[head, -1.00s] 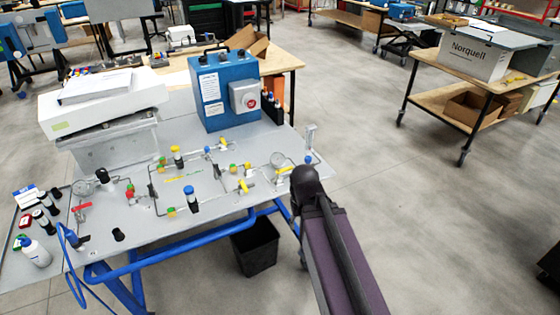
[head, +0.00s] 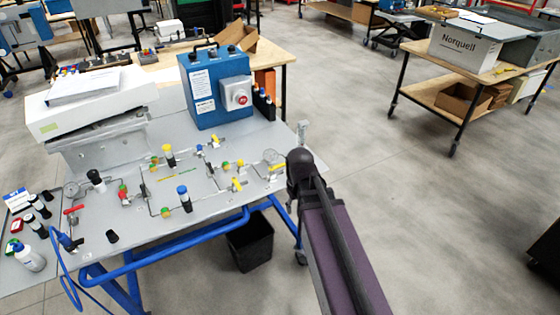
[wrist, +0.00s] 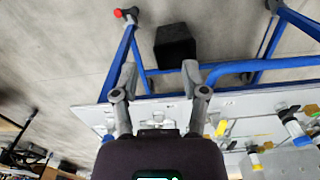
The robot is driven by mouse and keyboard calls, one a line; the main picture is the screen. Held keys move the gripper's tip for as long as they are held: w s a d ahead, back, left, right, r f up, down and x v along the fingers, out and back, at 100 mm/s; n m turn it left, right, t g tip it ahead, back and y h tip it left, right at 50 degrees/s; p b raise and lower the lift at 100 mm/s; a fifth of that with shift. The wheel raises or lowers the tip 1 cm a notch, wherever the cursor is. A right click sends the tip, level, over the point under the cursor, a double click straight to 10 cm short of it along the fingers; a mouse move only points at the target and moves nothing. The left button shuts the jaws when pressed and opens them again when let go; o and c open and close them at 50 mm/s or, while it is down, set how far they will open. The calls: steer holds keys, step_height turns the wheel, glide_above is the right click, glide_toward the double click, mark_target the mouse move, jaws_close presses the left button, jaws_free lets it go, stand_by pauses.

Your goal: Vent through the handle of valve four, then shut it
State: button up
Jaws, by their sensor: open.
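The grey panel (head: 225,205) carries tubing with several small valves. Yellow handles show near its right side, one by the gauge (head: 276,167), one lower (head: 238,185) and one further back (head: 214,141). A red handle (head: 74,210) sits at the left. I cannot read which one is valve four. In the wrist view, my gripper (wrist: 160,76) is open and empty, its two fingers apart at the panel's edge. A yellow handle (wrist: 222,127) shows just right of the right finger, apart from it. In the head view my arm hides the gripper.
A blue box with a red button (head: 215,88) stands at the panel's back. A white instrument (head: 90,100) is at the left, with bottles (head: 30,258) in front. A black bin (head: 250,243) stands under the blue frame.

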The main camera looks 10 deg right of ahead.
steer(key=w+r+n+p, duration=0.5)
steer(key=w+n, duration=0.4)
steer(key=w, duration=0.4)
step_height(320, 180, up, 5)
steer(key=n+p, duration=0.4)
steer(key=n, duration=0.6)
glide_above(281, 165)
steer(key=shift+w+f, duration=0.15)
steer(key=shift+f, duration=0.05)
steer(key=shift+f, duration=0.2)
step_height(281, 165, down, 13)
steer(key=b, duration=1.3)
steer(key=shift+f+b, duration=0.2)
steer(key=shift+b, duration=0.2)
jaws_close()
